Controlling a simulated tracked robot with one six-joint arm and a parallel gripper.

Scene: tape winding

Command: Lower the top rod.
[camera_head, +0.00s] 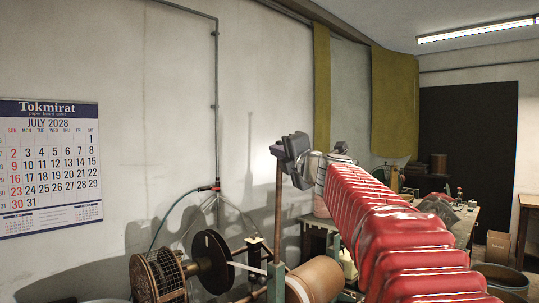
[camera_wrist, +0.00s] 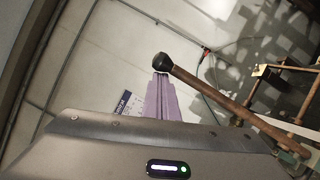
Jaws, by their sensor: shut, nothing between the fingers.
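The top rod (camera_head: 278,208) stands upright in the head view, a brown rod on the winding machine. Its upper end is hidden at my gripper (camera_head: 277,151). In the wrist view the rod (camera_wrist: 225,103) runs diagonally from the lower right to a black knob (camera_wrist: 165,62) at its end. My gripper's narrow closed fingers (camera_wrist: 160,80) point up the wrist view, with their tips close beside the knob. I cannot tell whether they touch it. The gripper is shut and empty.
The winding machine has a wire-caged drum (camera_head: 157,277), a black disc (camera_head: 212,262) and a large brown roll (camera_head: 316,280) below. A calendar (camera_head: 50,165) hangs on the wall at left. A cable with a red connector (camera_head: 208,188) hangs behind. A workbench (camera_head: 462,222) stands at right.

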